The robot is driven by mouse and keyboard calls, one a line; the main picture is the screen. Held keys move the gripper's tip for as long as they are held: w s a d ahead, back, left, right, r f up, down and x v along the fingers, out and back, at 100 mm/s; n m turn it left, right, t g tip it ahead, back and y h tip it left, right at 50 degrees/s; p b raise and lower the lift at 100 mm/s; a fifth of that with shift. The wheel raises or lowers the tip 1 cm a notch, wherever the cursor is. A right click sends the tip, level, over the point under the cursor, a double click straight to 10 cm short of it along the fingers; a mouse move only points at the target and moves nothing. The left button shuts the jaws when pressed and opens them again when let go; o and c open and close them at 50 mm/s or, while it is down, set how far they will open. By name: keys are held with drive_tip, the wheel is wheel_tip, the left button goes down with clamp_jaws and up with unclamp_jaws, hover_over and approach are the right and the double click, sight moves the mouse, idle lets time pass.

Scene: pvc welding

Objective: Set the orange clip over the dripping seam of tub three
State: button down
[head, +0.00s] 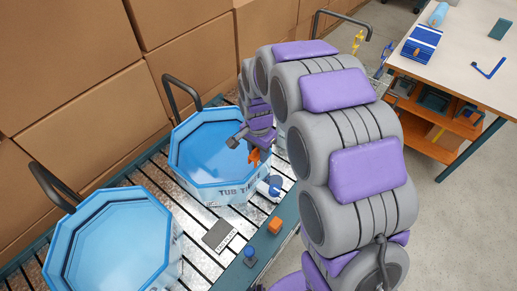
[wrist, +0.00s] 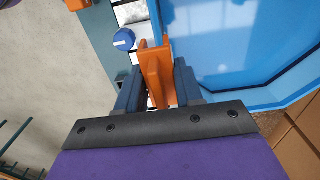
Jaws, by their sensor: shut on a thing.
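The orange clip (head: 255,157) is between the fingers of my gripper (head: 259,147), at the right rim of the blue octagonal tub (head: 183,135). This tub's label starts "TUB T"; I cannot read the rest. In the wrist view my gripper (wrist: 158,85) is shut on the orange clip (wrist: 154,72), which points away from me beside the tub wall (wrist: 157,14). I cannot tell whether the clip touches the rim. No seam or drip can be made out.
A blue round cap (head: 275,184) sits beside the tub, close to the clip. Another blue tub (head: 112,244) stands at front left. An orange block (head: 275,225) and a small blue-topped part (head: 250,252) are on the edge rail. Cardboard boxes (head: 75,110) wall the back. A workbench (head: 470,75) stands at right.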

drive_tip(key=shift+a+f+b, duration=0.2)
drive_tip(key=shift+f, duration=0.35)
drive_tip(key=shift+a+f+b, duration=0.15)
drive_tip(key=shift+f, duration=0.35)
drive_tip(key=shift+d+f, duration=0.3)
drive_tip(key=shift+f, duration=0.5)
drive_tip(key=shift+a+f, duration=0.15)
drive_tip(key=shift+f, duration=1.25)
drive_tip(key=c, duration=0.7)
unclamp_jaws()
drive_tip(key=shift+o, duration=0.2)
